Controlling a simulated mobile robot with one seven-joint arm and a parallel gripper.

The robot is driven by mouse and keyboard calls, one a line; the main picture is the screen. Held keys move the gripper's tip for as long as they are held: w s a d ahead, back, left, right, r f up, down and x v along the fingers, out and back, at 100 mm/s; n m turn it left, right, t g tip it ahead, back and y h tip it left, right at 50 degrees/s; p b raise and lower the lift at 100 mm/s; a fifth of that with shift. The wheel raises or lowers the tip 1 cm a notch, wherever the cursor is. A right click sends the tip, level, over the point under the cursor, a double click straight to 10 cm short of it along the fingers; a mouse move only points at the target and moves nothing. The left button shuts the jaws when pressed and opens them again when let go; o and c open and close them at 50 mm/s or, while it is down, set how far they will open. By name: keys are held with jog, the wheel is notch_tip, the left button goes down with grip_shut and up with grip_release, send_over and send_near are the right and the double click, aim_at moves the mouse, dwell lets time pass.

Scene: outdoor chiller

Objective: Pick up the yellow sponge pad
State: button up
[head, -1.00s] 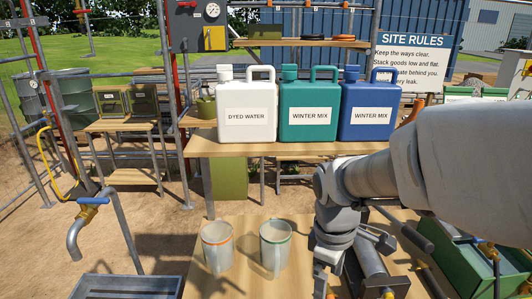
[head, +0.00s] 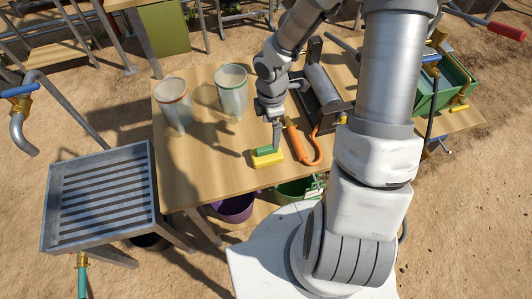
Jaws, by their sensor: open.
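The yellow sponge pad (head: 266,159) lies flat near the front edge of the wooden table (head: 200,167), with a green piece on top of it. My gripper (head: 276,143) points down at the pad's right side, its fingertips close to the green piece. The jaws are open. The view does not show clearly whether the fingers touch the pad or straddle it.
Two cups, one red-rimmed (head: 173,105) and one green-rimmed (head: 232,92), stand left of my arm. An orange-handled tool (head: 297,140) lies just right of the pad. A slatted metal sink (head: 103,195) stands left. A purple bucket (head: 234,207) sits below the table edge.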

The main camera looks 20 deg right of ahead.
aim_at(266, 148)
notch_tip(266, 148, down, 8)
jog(key=shift+r+b, duration=0.25)
jog(key=shift+b, duration=0.35)
jog(key=f, duration=0.2)
jog(key=a+f, duration=0.1)
jog(key=f, duration=0.1)
jog(key=shift+w, duration=0.25)
jog(key=shift+f, duration=0.5)
jog(key=c, duration=1.3)
